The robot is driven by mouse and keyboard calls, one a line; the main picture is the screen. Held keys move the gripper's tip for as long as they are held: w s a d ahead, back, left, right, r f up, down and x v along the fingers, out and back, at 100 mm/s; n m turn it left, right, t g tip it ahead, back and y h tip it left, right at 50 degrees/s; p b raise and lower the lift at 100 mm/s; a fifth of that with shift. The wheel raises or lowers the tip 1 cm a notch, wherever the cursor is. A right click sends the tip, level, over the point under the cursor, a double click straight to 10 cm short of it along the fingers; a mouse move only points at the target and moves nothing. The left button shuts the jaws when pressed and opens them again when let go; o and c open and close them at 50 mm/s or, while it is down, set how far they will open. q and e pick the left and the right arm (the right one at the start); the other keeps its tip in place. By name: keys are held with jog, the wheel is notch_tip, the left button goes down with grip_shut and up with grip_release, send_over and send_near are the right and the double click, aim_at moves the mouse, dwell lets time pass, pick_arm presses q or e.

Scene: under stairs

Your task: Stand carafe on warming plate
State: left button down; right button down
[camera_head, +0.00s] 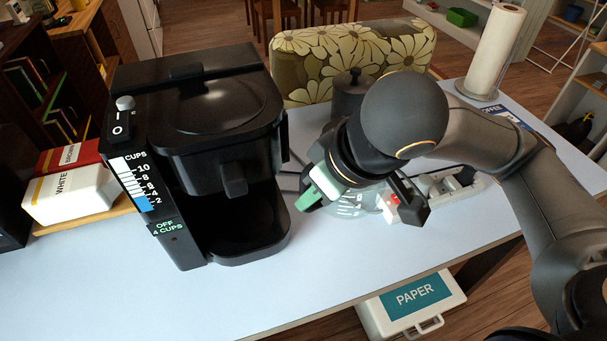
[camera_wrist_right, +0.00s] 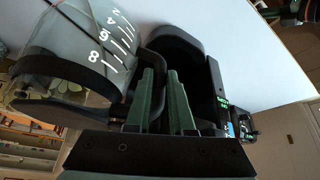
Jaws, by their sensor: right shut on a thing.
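The black coffee maker (camera_head: 205,125) stands on the white table at left. Its warming plate (camera_head: 240,228) is the dark, bare base under the brew basket. The glass carafe (camera_head: 350,206) is to the right of the machine, mostly hidden behind my right gripper (camera_head: 322,188). In the right wrist view, the carafe (camera_wrist_right: 85,45) has white level marks and a black handle (camera_wrist_right: 151,62). The green fingers of my right gripper (camera_wrist_right: 162,72) are shut on the handle. The carafe is beside the machine, off the plate. Whether it touches the table is unclear. My left gripper is out of view.
White and brown filter boxes (camera_head: 70,190) stand left of the machine. A dark lidded canister (camera_head: 350,92) stands behind my right wrist. A paper towel roll (camera_head: 488,52) is at back right. A power strip (camera_head: 450,186) lies right of the gripper. The table's front is clear.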

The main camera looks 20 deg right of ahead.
jog(key=w+d+f, duration=0.1)
jog(key=w, duration=0.1)
jog(key=w+d+f, duration=0.1)
jog(key=w+f, duration=0.1)
jog(key=w, duration=0.1)
jog(key=w+d+f, duration=0.1)
jog(key=w, duration=0.2)
jog(key=shift+w+d+f+b, duration=0.25)
jog(key=shift+d+b, duration=0.05)
jog(key=shift+b, duration=0.1)
jog(key=shift+w+d+f, duration=0.25)
jog(key=shift+w+f, duration=0.45)
jog(key=shift+f, duration=0.7)
jog(key=shift+w+d+f, duration=0.25)
jog(key=shift+w+f, duration=0.4)
jog(key=shift+f, duration=0.7)
jog(key=shift+w+d+f, duration=0.25)
jog(key=shift+w+f, duration=0.45)
jog(key=shift+f, duration=0.8)
jog(key=c, duration=0.8)
grip_release()
